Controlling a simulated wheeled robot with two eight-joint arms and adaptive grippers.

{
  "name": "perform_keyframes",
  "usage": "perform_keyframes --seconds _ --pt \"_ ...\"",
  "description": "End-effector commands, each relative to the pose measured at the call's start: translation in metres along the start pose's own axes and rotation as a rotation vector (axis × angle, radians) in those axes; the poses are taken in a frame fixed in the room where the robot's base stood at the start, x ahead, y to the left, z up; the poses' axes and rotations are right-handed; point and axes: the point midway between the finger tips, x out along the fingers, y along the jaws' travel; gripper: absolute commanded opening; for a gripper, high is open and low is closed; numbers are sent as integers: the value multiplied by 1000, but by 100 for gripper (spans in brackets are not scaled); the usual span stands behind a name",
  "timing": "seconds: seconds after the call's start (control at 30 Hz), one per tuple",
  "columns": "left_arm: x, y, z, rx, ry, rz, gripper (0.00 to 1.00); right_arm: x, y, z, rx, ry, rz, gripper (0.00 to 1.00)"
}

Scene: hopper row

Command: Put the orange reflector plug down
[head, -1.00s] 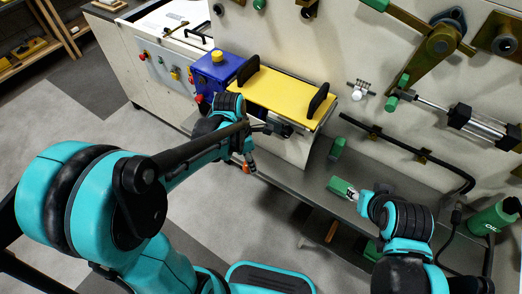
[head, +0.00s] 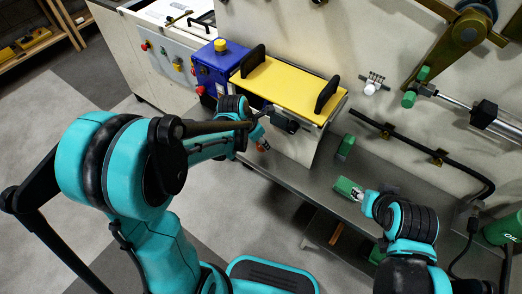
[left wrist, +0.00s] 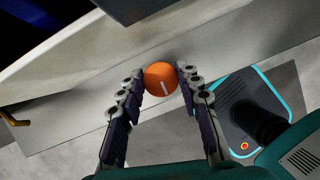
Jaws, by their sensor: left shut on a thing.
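The orange reflector plug (left wrist: 160,79) is a small round orange piece with a pale slot, between the fingertips of my left gripper (left wrist: 161,80) in the left wrist view. The left gripper is shut on it. In the head view, the plug (head: 263,146) is a small orange spot under the left gripper (head: 259,138), close to the front edge of the grey ledge (head: 292,172). I cannot tell whether it touches the ledge. My right gripper (head: 364,195) is at a green block (head: 346,187) on the ledge; its fingers are largely hidden.
A yellow-topped hopper (head: 285,84) with two black handles stands just behind the left gripper, beside a blue box (head: 218,68). Another green block (head: 345,147) stands on the ledge. A green oil can (head: 505,229) is at the right. Open floor lies in front of the ledge.

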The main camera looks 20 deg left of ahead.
Motion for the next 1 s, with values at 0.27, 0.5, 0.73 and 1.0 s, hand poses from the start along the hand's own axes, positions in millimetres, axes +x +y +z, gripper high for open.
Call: perform_keyframes --seconds 0.27,0.5,0.73,1.0 --pt "30 2 -11 0 1 0 0 14 0 10 0 0 0 40" --pt "38 2 -15 0 1 0 0 17 0 12 0 0 0 40" --pt "40 2 -15 0 1 0 47 18 0 13 0 0 0 40" --pt "39 2 -15 0 1 0 55 18 0 13 0 0 0 40"
